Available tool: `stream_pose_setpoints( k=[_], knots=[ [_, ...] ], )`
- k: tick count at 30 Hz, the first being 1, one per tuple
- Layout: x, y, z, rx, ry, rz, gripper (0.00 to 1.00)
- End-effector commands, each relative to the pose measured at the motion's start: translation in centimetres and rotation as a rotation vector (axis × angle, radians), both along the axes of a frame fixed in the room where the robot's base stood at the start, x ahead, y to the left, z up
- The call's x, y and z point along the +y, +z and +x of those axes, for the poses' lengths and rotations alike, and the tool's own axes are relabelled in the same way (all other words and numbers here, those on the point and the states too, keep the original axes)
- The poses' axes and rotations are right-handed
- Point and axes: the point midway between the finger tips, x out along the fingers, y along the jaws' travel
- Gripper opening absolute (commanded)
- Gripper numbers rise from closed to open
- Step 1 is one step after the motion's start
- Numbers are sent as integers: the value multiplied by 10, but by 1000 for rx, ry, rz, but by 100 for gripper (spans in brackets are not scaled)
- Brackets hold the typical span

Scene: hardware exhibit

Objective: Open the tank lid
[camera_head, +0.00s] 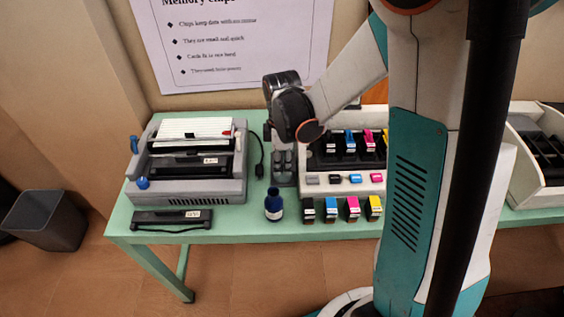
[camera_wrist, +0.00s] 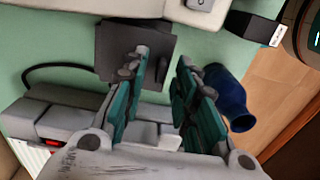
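My gripper (camera_head: 283,157) points down between the grey machine and the white cartridge machine. In the wrist view its two teal-padded fingers (camera_wrist: 165,62) stand apart with a gap between them. A dark grey flat piece (camera_wrist: 113,48) lies beyond and below the fingertips, partly hidden by the left finger. It seems to be part of the dark grey unit under my gripper in the head view (camera_head: 285,182). I cannot tell which part is the tank lid or whether it is raised. No firm contact shows.
A dark blue bottle (camera_head: 274,207) stands in front, close beside the right finger in the wrist view (camera_wrist: 228,92). Several cartridges (camera_head: 331,209) line the front of the white machine (camera_head: 340,188). The grey machine (camera_head: 190,187) is left, with a black cable (camera_head: 261,152) between.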

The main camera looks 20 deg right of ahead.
Motion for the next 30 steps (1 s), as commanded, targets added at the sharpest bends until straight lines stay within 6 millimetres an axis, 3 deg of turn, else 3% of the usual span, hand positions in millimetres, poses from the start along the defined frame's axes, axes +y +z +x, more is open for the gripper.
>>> stream_pose_setpoints(
  k=[3, 7, 20, 30],
  knots=[
    [0, 0, 0, 0, 0, 0, 27],
    [0, 0, 0, 0, 0, 0, 0],
    [0, 3, 1, 0, 0, 0, 0],
    [-4, 18, 12, -3, -1, -1, 0]
  ],
)
